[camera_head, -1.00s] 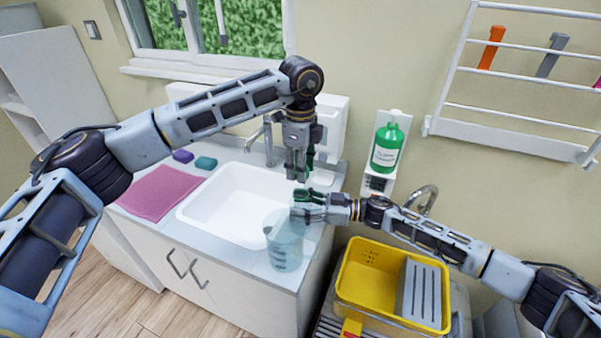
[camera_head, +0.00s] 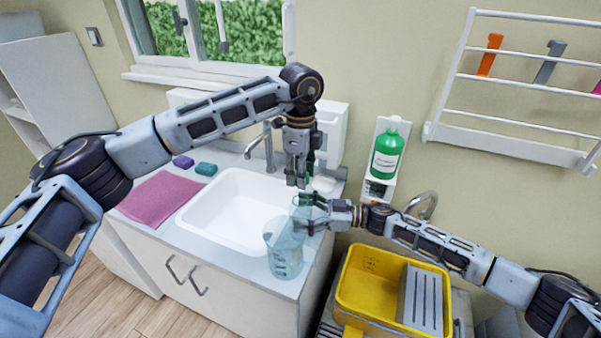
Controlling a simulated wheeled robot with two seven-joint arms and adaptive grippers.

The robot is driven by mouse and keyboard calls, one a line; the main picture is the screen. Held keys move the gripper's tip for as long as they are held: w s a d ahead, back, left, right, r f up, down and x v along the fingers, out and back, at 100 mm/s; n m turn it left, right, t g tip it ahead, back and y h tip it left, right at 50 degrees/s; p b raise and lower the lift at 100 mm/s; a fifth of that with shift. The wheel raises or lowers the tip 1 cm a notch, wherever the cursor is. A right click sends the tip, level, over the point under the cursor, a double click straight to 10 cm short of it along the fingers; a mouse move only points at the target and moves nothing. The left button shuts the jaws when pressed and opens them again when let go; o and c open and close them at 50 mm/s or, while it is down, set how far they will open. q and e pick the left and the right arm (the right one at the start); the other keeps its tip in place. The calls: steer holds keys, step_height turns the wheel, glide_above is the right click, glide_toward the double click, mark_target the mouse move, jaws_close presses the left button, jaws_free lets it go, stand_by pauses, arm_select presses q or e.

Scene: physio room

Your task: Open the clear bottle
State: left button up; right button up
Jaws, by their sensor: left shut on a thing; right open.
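The clear bottle (camera_head: 302,211) is a pale, see-through shape at the right front of the sink counter, largely hidden by my grippers. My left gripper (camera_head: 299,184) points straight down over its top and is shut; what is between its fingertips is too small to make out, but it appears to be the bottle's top. My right gripper (camera_head: 311,210) reaches in from the right at the bottle's side. Its fingers are open, with the bottle showing beside and between them. I cannot tell whether they touch it.
A clear bluish jug (camera_head: 284,255) stands just in front on the counter edge. The white sink (camera_head: 230,208) is to the left, with a pink cloth (camera_head: 160,196) and sponges beyond. A green bottle (camera_head: 386,153) sits in a wall holder. A yellow tub (camera_head: 362,290) stands lower right.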

steer(key=s+d, duration=0.1)
steer(key=d, duration=1)
steer(key=shift+s+d, duration=0.2)
steer(key=shift+s, duration=0.05)
steer(key=shift+s, duration=0.2)
